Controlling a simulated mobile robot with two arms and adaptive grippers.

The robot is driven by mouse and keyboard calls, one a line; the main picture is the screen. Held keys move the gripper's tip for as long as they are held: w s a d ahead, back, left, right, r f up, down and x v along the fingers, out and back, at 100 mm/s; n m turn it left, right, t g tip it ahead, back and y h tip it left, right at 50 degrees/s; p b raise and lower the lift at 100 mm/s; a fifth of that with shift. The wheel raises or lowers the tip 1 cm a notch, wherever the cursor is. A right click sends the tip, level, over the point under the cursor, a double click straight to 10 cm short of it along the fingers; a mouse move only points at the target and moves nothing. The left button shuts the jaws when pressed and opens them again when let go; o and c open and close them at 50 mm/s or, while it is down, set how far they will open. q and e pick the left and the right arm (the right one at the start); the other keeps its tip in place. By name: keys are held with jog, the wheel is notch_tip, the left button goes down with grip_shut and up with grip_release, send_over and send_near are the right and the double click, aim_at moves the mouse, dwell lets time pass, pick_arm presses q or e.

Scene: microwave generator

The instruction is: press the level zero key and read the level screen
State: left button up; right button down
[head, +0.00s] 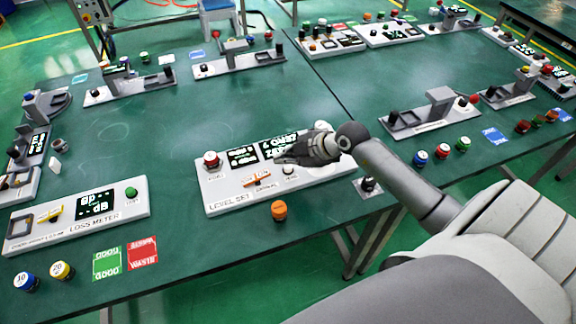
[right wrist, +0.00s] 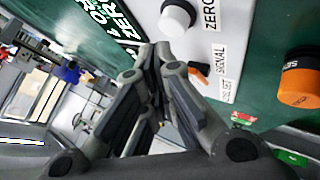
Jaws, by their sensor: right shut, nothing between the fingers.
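The level set panel (head: 235,203) lies on the green table near the middle of the head view. It has a red button (head: 212,159), a left screen (head: 242,156), an orange lever (head: 257,179) and a white round key (head: 289,171). The level screen (head: 280,143) shows white text beginning with ZERO, partly hidden by my gripper. My right gripper (head: 278,160) is shut and empty, over the panel just behind the white key. In the right wrist view, the white key (right wrist: 176,16) beside the ZERO label is just past my fingertips (right wrist: 158,52), apparently apart from them. My left gripper is not in view.
An orange SET knob (head: 279,210) stands at the panel's front edge. A loss meter (head: 80,215) is at the left, with green and red mats (head: 107,263) before it. Other instruments stand at the back and right. The table's middle left is clear.

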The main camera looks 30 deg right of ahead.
aim_at(286, 169)
jog(key=shift+f, duration=0.15)
dwell(0.7)
jog(key=shift+f, duration=0.25)
jog(key=shift+f, duration=0.65)
dwell(0.6)
dwell(0.3)
jog(key=shift+r+p, duration=1.05)
jog(key=shift+p, duration=0.3)
notch_tip(286, 169, up, 5)
jog(key=p, duration=0.6)
